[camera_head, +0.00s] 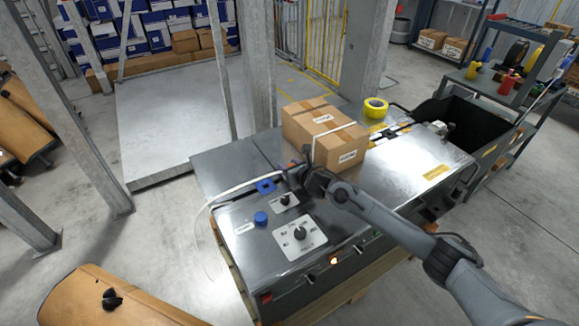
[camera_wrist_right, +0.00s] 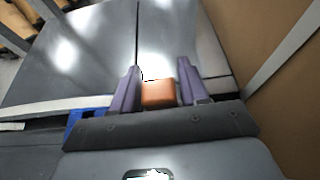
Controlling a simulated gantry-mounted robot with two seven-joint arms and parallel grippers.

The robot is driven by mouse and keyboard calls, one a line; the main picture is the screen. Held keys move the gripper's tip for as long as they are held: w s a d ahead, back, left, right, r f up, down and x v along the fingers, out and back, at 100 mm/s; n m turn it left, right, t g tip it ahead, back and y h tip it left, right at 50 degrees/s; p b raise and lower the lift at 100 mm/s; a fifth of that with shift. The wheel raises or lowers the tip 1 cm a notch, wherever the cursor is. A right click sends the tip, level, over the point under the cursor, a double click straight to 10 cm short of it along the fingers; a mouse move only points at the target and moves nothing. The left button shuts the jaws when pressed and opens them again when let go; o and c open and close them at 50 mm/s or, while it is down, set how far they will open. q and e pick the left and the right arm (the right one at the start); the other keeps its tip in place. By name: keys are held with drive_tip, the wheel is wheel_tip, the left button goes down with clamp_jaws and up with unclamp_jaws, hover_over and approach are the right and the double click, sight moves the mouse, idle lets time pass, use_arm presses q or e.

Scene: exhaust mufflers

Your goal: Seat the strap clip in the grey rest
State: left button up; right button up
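My right gripper (camera_head: 308,177) is low over the grey metal bench top, just left of the strapped carton. In the right wrist view, its two purple-grey fingers (camera_wrist_right: 158,82) stand on either side of an orange-brown block (camera_wrist_right: 158,95), seemingly in contact with it. I take this block to be the strap clip; the gripper hides it in the head view. A blue piece with a dark opening (camera_head: 265,186) lies left of the gripper, and its edge shows in the wrist view (camera_wrist_right: 88,115). I cannot pick out the grey rest for certain. My left gripper is not in view.
The carton (camera_head: 318,130) stands close beside my right gripper. A white strap (camera_head: 232,191) curves off the bench's left side. A yellow tape roll (camera_head: 375,107) is behind the carton.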

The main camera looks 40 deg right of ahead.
drive_tip(key=o, duration=0.3)
drive_tip(key=shift+s+r, duration=0.1)
drive_tip(key=shift+s, duration=0.05)
drive_tip(key=p+v, duration=0.4)
drive_tip(key=v, duration=0.5)
drive_tip(key=shift+s+r, duration=0.1)
drive_tip(key=shift+s+a+r, duration=0.1)
drive_tip(key=shift+s+r, duration=0.1)
drive_tip(key=shift+s, duration=0.35)
